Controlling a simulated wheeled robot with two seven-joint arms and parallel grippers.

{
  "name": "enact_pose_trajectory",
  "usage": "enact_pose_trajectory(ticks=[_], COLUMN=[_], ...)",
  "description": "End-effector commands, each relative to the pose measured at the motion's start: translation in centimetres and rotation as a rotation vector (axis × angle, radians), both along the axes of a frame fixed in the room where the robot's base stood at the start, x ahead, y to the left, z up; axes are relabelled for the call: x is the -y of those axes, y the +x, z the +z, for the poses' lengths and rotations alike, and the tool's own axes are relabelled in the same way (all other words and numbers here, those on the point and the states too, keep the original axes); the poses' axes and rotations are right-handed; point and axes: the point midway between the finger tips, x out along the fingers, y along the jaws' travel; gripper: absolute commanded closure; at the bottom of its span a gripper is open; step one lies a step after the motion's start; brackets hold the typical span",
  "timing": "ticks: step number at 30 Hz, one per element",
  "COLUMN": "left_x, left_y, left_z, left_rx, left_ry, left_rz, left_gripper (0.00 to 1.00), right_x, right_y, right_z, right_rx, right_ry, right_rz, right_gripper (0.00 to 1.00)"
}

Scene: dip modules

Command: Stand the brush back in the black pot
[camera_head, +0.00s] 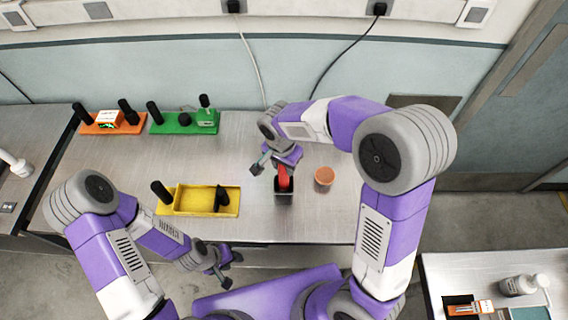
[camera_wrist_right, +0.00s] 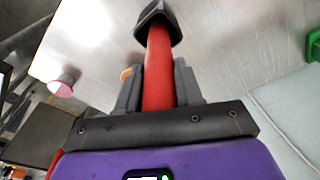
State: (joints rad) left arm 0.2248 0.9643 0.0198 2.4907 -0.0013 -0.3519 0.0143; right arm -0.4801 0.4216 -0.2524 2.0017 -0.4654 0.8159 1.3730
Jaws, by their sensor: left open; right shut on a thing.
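The black pot (camera_head: 284,198) stands on the metal table near the middle of the head view. The red handle of the brush (camera_head: 284,180) rises at the pot's mouth. My right gripper (camera_head: 283,166) is above the pot and shut on the brush. In the right wrist view the red handle (camera_wrist_right: 158,70) runs from between my fingers to a black shape (camera_wrist_right: 158,22). I cannot tell there how much is pot and how much is brush head, nor how deep the brush sits. My left gripper (camera_head: 224,270) is open and empty, in front of the table edge.
A small terracotta cup (camera_head: 324,176) stands just right of the pot. A yellow tray (camera_head: 180,209) with black parts lies to the left. Green (camera_head: 172,127) and orange (camera_head: 90,130) modules stand at the back left. The table right of the cup looks clear.

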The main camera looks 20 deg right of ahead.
Motion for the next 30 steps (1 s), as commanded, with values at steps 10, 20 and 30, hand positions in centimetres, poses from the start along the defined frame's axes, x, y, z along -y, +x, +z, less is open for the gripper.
enact_pose_trajectory(ticks=[10, 20, 30], left_x=[0.0, 0.0, 0.0], left_y=[0.0, 0.0, 0.0], left_z=[0.0, 0.1, 0.4], left_rx=[0.0, 0.0, 0.0], left_ry=[0.0, 0.0, 0.0], left_rz=[0.0, 0.0, 0.0], left_gripper=[0.56, 0.56, 0.56], right_x=[0.0, -0.1, -0.5], right_y=[0.0, 0.0, -0.4], right_z=[0.0, 1.0, 6.4], right_rx=[0.0, 0.002, 0.003], right_ry=[0.0, 0.001, 0.001], right_rz=[0.0, 0.0, -0.001], right_gripper=[0.35, 0.35, 0.35])
